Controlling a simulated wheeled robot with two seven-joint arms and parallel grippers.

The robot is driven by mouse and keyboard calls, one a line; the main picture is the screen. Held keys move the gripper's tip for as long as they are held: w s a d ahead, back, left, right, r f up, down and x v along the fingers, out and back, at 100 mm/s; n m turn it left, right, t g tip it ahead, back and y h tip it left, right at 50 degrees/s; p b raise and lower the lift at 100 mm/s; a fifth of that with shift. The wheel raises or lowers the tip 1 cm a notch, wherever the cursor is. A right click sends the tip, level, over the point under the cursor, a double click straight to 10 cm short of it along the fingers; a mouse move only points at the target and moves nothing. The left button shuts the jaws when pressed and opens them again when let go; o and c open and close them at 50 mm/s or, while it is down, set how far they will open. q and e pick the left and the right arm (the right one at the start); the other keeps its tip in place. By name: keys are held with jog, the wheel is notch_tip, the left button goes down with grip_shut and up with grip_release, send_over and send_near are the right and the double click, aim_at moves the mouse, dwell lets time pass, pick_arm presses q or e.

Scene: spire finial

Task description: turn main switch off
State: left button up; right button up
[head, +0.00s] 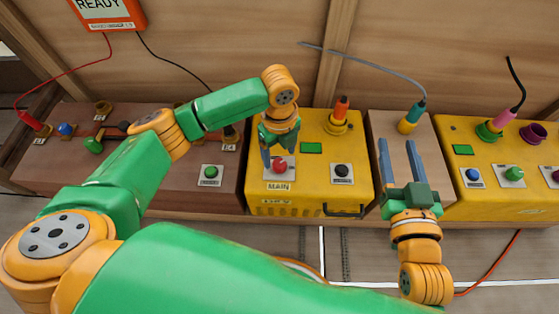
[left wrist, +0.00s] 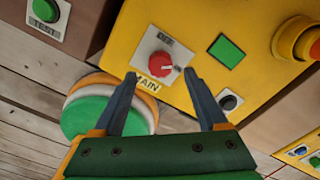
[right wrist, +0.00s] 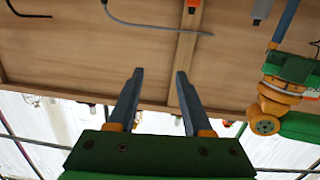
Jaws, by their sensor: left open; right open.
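The main switch is a red round knob (head: 279,167) on a white plate labelled MAIN, at the front left of the yellow box (head: 262,194). In the left wrist view the red knob (left wrist: 158,75) sits between my fingertips, with a small dark mark on its right side; the small lettering around it is hard to read. My left gripper (head: 280,157) is open above the knob, its fingers either side of it; contact cannot be told. My right gripper (head: 397,144) is open and empty, above the brown panel right of the yellow box.
A black button (head: 342,171) and a green display (head: 311,148) share the yellow box, with an orange plug (head: 341,108) behind. A teal plug (head: 414,114) with a grey cable stands near my right gripper. A green button (head: 211,171) lies left on the brown box.

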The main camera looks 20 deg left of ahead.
aim_at(279, 163)
pick_arm(q)
notch_tip(279, 163, down, 2)
jog(key=shift+f+b, duration=0.1)
jog(key=shift+b, duration=0.4)
jog(key=shift+f+b, duration=0.4)
jog(key=shift+f, duration=0.3)
grip_shut()
pick_arm(e)
jog(key=s+r+t+y, duration=0.2)
jog(key=r+t, duration=0.2)
jog(key=r, duration=0.3)
jog(key=s+a+r+n+t+y, duration=0.1)
jog(key=s+r+t, duration=0.1)
jog(key=r+t, duration=0.2)
notch_tip(279, 163, up, 3)
jog(key=shift+s+f+y, duration=0.1)
jog(key=shift+s+y, duration=0.15)
jog(key=shift+y, duration=0.15)
